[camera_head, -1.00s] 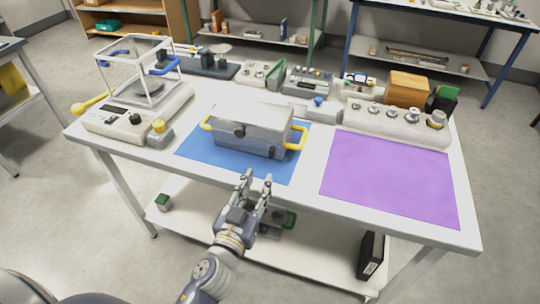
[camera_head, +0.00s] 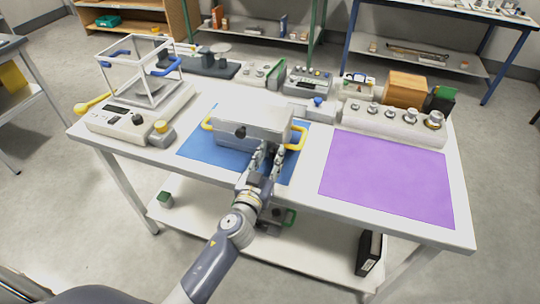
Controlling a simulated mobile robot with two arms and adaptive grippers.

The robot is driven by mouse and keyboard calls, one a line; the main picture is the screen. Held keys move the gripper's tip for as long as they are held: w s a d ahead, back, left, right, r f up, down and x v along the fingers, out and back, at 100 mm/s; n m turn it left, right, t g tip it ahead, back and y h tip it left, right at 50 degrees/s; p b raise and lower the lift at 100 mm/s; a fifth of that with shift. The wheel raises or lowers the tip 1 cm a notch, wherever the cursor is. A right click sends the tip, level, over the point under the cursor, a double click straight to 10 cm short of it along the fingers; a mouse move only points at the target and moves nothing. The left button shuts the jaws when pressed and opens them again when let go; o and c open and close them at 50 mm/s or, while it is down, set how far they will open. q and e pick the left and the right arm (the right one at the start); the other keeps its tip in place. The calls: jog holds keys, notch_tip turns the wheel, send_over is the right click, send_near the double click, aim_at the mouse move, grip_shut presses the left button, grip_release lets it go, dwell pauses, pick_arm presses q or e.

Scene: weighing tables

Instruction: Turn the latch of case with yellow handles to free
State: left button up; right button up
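The grey case (camera_head: 225,142) with yellow handles lies on the blue mat (camera_head: 197,152). One yellow handle (camera_head: 207,124) is at its left end and the other (camera_head: 298,140) at its right end. A dark round latch knob (camera_head: 241,132) shows on the front, left of middle. My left gripper (camera_head: 268,150) is at the right part of the case's front, its two fingers apart and pointing at the case. The fingers hide that part of the front, so I cannot tell whether they touch it or have a latch between them. My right gripper is out of view.
A balance with a glass draft shield (camera_head: 137,120) stands at the left. A purple mat (camera_head: 388,178) lies clear at the right. A long block with several weights (camera_head: 395,122) and a wooden box (camera_head: 408,90) stand behind it. A lower shelf (camera_head: 325,240) runs under the table.

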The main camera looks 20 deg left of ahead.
pick_arm(q)
grip_shut()
jog(key=shift+m, duration=0.4)
jog(key=m, duration=0.3)
jog(key=shift+m, duration=0.3)
jog(key=m, duration=0.4)
jog(key=shift+d+m+b, duration=0.1)
jog(key=shift+m+b, duration=0.2)
jog(key=shift+b, duration=0.05)
jog(key=m, duration=0.4)
jog(key=shift+f+m, duration=0.15)
jog(key=shift+m, duration=0.15)
jog(key=shift+d+m, duration=0.1)
jog(key=shift+m, duration=2.1)
